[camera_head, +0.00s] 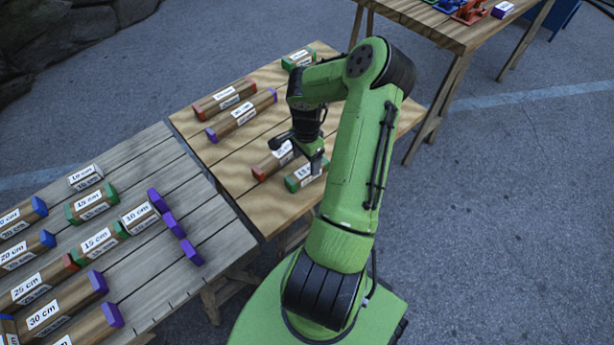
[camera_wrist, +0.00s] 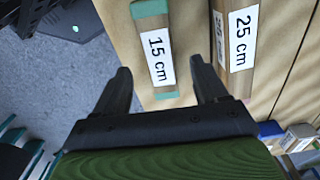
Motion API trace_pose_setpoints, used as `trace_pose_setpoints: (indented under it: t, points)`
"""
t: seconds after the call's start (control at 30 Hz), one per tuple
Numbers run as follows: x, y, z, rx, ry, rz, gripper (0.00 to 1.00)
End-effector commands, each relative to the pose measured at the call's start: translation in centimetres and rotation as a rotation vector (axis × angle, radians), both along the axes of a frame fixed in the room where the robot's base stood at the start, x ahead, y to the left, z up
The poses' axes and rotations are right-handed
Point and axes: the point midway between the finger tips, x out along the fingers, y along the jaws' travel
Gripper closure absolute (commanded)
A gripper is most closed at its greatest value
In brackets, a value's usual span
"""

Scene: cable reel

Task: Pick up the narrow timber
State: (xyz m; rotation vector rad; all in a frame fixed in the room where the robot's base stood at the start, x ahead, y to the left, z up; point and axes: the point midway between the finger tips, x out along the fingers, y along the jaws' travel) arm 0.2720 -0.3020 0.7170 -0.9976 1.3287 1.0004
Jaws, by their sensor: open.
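A short timber with green ends (camera_head: 293,184) lies on the light wooden table, partly hidden behind my gripper. In the wrist view this timber (camera_wrist: 157,54) carries a "15 cm" label and looks slim. My gripper (camera_head: 302,154) is open and empty, low over the table at this timber. In the wrist view the timber lies ahead of and between the two fingertips (camera_wrist: 160,66); I cannot tell whether they touch it. A timber with a red end (camera_head: 268,163) lies beside it; a "25 cm" timber (camera_wrist: 238,45) lies just right of the right finger in the wrist view.
Two longer timbers, one red-ended (camera_head: 223,97) and one purple-ended (camera_head: 240,117), and a green-ended one (camera_head: 298,59) lie farther back. A grey plank table (camera_head: 150,283) at left holds several labelled timbers. Another wooden table (camera_head: 430,25) stands at the back right.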

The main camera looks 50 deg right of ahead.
Motion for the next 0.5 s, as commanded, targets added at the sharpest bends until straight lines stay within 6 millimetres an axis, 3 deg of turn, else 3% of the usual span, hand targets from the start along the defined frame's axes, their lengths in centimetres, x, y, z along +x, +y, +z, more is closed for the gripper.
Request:
trace_pose_setpoints:
  t: [0.33, 0.5]
  points:
    - [-0.1, -0.3, -5.7, 0.003, -0.001, -0.001, 0.28]
    - [-0.2, -0.4, -6.6, -0.001, -0.001, 0.000, 0.28]
